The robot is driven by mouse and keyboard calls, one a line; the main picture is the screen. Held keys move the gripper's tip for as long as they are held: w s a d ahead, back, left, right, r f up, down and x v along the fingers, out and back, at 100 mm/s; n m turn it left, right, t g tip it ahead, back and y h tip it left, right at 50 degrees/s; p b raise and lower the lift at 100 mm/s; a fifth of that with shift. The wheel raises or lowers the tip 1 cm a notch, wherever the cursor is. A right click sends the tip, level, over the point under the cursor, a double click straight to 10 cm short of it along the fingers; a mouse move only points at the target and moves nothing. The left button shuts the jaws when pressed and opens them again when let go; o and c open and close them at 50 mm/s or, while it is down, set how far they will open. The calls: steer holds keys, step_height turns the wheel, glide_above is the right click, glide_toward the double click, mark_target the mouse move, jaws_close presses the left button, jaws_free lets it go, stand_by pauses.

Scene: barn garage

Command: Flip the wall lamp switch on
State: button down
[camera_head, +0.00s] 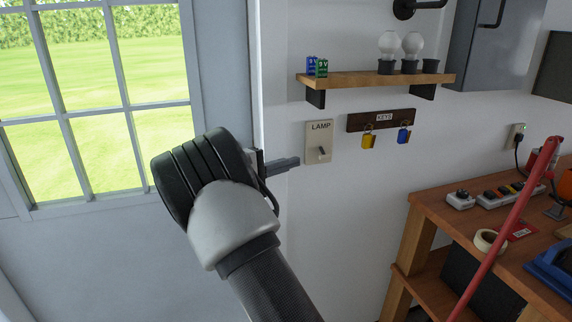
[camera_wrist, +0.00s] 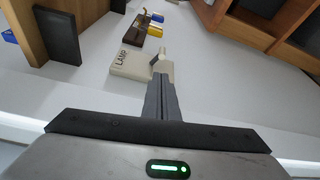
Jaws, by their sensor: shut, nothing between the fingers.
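The wall lamp switch is a beige plate marked LAMP (camera_head: 318,143) on the white wall, right of the window door. It also shows in the wrist view (camera_wrist: 128,64), with its small toggle lever (camera_wrist: 160,55) sticking out. In the head view the lever (camera_head: 321,151) appears near the lower middle of the plate. My gripper (camera_head: 298,161) is shut and empty, its fingertips just left of the plate's lower part. In the wrist view the fingers (camera_wrist: 160,77) point at the plate near the lever. I cannot tell whether they touch it.
A wooden shelf (camera_head: 385,79) with bulbs and 9V batteries is above the switch. A key rack (camera_head: 381,120) with yellow and blue tags hangs to its right. A workbench (camera_head: 460,215) with a power strip and a red bar stands at the right. The wall below the switch is clear.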

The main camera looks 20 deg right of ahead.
mark_target(306, 156)
steer(key=x, duration=0.6)
steer(key=shift+w+d, duration=0.1)
steer(key=shift+r+n+p, duration=0.4)
steer(key=shift+n+p, duration=0.5)
steer(key=shift+p, duration=0.4)
steer(key=n+p, duration=0.1)
steer(key=r+n+g+y+p, duration=0.1)
steer(key=p, duration=0.1)
steer(key=shift+s, duration=0.25)
steer(key=shift+r+n+g+p, duration=0.3)
steer(key=shift+n+g+p, duration=0.2)
steer(key=shift+n+p, duration=0.6)
steer(key=shift+f, duration=0.25)
